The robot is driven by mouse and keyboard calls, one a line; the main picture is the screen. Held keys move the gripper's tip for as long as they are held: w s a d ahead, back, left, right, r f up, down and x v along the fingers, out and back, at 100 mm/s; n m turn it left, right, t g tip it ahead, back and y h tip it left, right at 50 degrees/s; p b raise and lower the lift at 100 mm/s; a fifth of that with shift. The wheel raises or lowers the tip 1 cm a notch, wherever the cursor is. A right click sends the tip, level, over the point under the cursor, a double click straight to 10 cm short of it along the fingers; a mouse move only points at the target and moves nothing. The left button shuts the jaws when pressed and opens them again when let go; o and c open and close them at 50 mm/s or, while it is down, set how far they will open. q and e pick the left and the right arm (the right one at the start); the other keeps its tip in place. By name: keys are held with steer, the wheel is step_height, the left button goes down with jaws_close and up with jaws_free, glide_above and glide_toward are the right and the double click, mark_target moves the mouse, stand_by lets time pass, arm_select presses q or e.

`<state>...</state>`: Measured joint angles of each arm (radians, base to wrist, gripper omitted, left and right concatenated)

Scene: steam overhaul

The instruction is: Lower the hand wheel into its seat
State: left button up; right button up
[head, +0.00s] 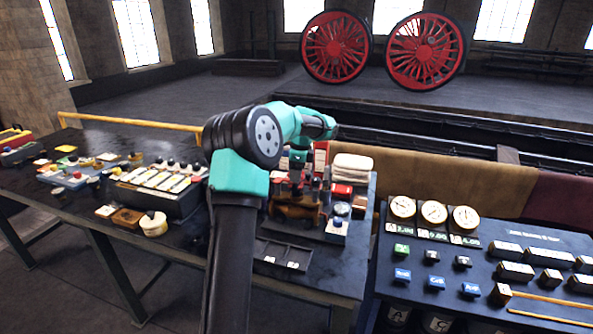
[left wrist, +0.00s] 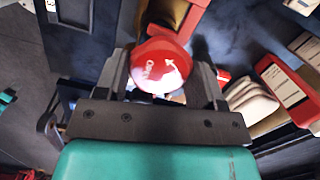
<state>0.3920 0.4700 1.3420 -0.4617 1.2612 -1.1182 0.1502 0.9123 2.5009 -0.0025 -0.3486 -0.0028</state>
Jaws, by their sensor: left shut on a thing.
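My left gripper (head: 297,183) reaches over the middle of the bench in the head view. In the left wrist view my left gripper (left wrist: 162,84) has its two fingers on either side of a round red hand wheel (left wrist: 160,62) with white lettering and an arrow on its face. The gripper is shut on the wheel. Below the gripper in the head view stands a brown and dark fitting (head: 296,212). The seat is hidden by the arm and wheel, so I cannot tell whether the wheel touches it. My right gripper is not seen.
A dark panel (head: 470,262) with three gauges (head: 433,212) is right. A dark tray (head: 282,254) lies in front.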

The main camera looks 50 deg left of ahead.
arm_select(q)
steer(key=shift+f, duration=0.2)
stand_by(0.5)
steer(key=o, duration=1.3)
steer(key=shift+r, duration=3.25)
